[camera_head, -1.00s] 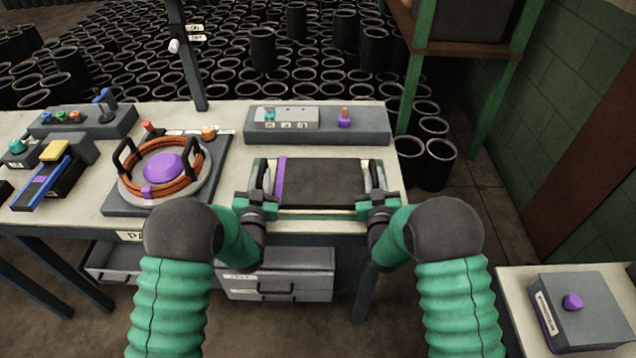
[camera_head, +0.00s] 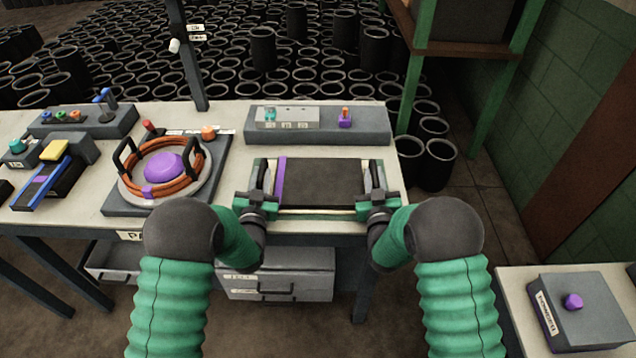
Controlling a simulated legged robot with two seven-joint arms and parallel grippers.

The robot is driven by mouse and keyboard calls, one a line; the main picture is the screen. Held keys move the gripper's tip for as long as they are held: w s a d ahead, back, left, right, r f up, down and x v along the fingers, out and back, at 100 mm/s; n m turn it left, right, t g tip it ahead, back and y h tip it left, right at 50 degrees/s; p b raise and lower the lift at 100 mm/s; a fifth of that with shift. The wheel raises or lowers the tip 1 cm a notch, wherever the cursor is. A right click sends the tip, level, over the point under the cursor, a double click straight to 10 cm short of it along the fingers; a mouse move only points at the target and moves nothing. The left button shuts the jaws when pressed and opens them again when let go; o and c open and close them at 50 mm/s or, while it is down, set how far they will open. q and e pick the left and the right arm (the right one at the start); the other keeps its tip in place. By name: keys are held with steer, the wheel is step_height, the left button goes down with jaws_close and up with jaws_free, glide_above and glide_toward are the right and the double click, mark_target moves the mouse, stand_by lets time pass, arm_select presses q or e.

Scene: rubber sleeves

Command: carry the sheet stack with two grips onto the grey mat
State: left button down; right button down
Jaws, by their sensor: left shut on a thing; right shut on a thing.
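The sheet stack (camera_head: 325,182) is a dark, flat rectangle with a purple stripe near its left end and a pale front edge. It is at the front right of the workbench. My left gripper (camera_head: 260,188) is shut on its left end. My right gripper (camera_head: 375,188) is shut on its right end. The stack looks level between the two grippers. I cannot tell whether it touches the bench top. No grey mat can be clearly made out; it may be hidden.
Left of the stack, a round fixture (camera_head: 165,172) with an orange coil and purple dome sits on a dark base. Behind the stack is a grey control box (camera_head: 318,125).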

arm_select(q)
steer(key=shift+f, duration=0.1)
arm_select(e)
steer(key=shift+d+r, duration=0.1)
stand_by(0.3)
